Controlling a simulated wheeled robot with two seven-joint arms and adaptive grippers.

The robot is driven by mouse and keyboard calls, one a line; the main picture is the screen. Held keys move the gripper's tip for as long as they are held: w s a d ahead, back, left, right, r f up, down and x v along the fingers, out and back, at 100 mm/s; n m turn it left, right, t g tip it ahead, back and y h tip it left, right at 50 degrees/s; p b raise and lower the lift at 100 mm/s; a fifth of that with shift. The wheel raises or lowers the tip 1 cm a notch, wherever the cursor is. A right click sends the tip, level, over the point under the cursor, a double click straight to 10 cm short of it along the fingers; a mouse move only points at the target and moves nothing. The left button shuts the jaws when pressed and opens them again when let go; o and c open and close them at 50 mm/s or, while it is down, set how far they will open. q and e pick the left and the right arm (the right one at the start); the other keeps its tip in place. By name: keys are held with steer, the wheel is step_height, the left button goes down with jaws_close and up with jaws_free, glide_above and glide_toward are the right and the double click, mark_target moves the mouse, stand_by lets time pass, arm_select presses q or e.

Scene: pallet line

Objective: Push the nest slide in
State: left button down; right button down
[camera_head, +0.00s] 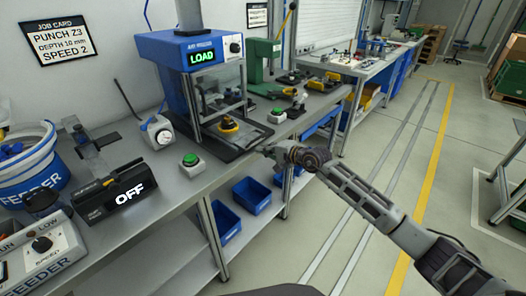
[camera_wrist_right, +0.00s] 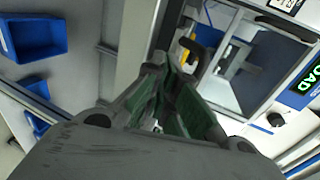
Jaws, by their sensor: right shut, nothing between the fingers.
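The nest slide (camera_head: 244,140) is a dark plate that sticks out at the front of the blue press (camera_head: 190,50), whose display reads LOAD. A yellow and black part (camera_head: 229,125) sits on the slide. My right gripper (camera_head: 268,150) is beside the slide's front right end, low over the bench edge. In the right wrist view my right gripper (camera_wrist_right: 172,75) is shut and empty, its green-padded fingers near a dark curved handle (camera_wrist_right: 207,62). I cannot tell whether they touch. My left gripper is not in view.
A green button box (camera_head: 277,115) stands right of the slide and another (camera_head: 192,163) stands left of it. A white dial box (camera_head: 160,132) and a black OFF unit (camera_head: 118,190) are further left. A green hand press (camera_head: 262,62) stands behind. Blue bins (camera_head: 251,194) sit on the lower shelf.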

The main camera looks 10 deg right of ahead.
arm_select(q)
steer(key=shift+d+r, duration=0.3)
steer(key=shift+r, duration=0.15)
arm_select(e)
steer(key=v, duration=1.1)
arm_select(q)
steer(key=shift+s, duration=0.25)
arm_select(e)
steer(key=shift+d+f, duration=0.1)
